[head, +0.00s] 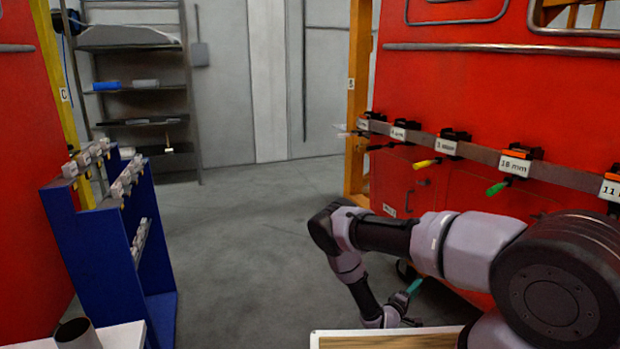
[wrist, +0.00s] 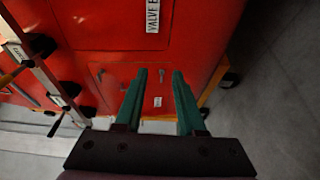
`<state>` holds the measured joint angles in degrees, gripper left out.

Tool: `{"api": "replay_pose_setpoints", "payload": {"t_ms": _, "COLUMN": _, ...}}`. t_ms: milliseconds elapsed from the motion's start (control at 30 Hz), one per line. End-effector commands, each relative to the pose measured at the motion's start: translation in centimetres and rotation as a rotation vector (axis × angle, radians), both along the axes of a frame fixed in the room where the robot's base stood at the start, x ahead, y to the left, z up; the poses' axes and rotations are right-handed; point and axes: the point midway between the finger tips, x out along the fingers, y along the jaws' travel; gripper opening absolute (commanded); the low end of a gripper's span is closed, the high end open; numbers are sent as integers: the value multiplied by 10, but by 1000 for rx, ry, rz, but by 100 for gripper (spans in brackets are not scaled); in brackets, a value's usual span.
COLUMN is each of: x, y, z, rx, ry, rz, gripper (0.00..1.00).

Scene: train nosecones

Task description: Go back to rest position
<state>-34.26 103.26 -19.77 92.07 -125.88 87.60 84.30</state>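My gripper (wrist: 158,75) shows in the wrist view with its two green fingers apart and nothing between them. It faces the red nosecone panel (wrist: 115,25), which has a label and a small hatch. In the head view my arm reaches out from the lower right and bends down. My gripper (head: 412,288) is low there, in front of the red nosecone (head: 470,80), with a green finger showing. The rest of it is partly hidden by my arm.
A labelled rail (head: 480,152) with tools in holders runs along the red nosecone. Grey shelves (head: 140,95) stand behind. The middle floor is clear.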

Motion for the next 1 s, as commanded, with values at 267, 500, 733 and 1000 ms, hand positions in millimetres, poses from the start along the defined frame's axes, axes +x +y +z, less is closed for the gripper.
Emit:
{"api": "replay_pose_setpoints", "payload": {"t_ms": 267, "x": 9, "y": -1, "z": 36, "rx": 17, "ry": -20, "rz": -104, "gripper": 39}}
{"api": "replay_pose_setpoints", "payload": {"t_ms": 500, "x": 15, "y": -5, "z": 88, "rx": 58, "ry": -35, "rz": -262, "gripper": 39}}
{"api": "replay_pose_setpoints", "payload": {"t_ms": 733, "x": 11, "y": -13, "z": 173, "rx": 171, "ry": -38, "rz": -512, "gripper": 39}}
{"api": "replay_pose_setpoints", "payload": {"t_ms": 1000, "x": -20, "y": -15, "z": 278, "rx": 416, "ry": 6, "rz": -795, "gripper": 39}}
